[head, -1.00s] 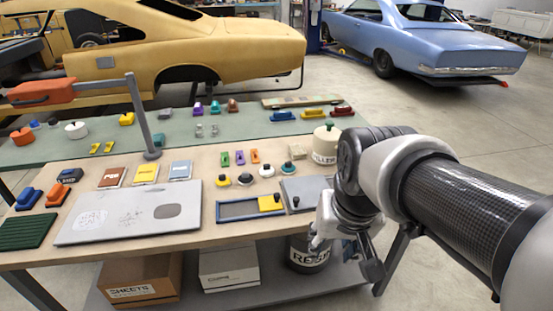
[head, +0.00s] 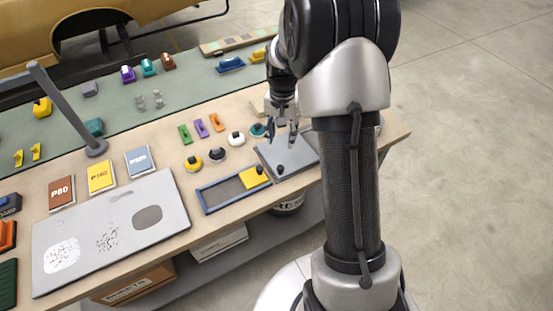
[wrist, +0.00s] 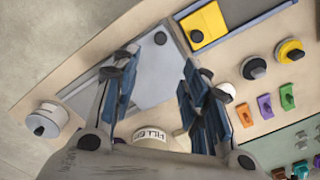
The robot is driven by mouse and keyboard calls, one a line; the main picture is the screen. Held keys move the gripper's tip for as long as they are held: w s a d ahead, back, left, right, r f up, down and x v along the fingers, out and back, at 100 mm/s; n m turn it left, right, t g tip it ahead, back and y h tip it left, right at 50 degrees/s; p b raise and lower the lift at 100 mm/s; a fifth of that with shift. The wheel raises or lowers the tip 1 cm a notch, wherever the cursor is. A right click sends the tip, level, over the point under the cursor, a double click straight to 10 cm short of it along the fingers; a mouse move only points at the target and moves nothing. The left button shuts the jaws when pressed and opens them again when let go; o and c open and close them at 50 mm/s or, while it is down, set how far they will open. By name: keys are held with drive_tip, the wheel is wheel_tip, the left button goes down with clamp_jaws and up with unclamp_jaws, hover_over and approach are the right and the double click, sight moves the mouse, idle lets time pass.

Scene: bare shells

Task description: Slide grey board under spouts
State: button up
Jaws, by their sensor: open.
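A small grey board (head: 300,153) with a dark knob (head: 280,169) lies flat near the front edge of the bench, right of a blue-framed tray. It also shows in the wrist view (wrist: 150,88), with its knob at the far end. My gripper (head: 282,132) is open and empty, pointing down over the board; its two fingers also show in the wrist view (wrist: 160,72). I cannot tell how high the fingertips are above it. A larger light-grey board (head: 120,215) with speckled patches and a dark oval lies at the left. I cannot pick out any spouts.
The blue-framed tray (head: 205,199) holds a yellow block (head: 254,177) with a knob. Several round knobbed pieces and coloured clips stand behind it. A filler tin (wrist: 150,138) is close to my fingers, and a white tin (wrist: 45,118) stands beside the board.

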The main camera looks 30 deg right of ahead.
sight(281, 167)
wheel_tip(281, 167, down, 15)
drive_tip(key=b, duration=0.2)
drive_tip(key=shift+w+f+b, duration=0.1)
drive_tip(key=shift+f+b, duration=0.05)
drive_tip(key=shift+b, duration=0.25)
clamp_jaws()
idle(0.5)
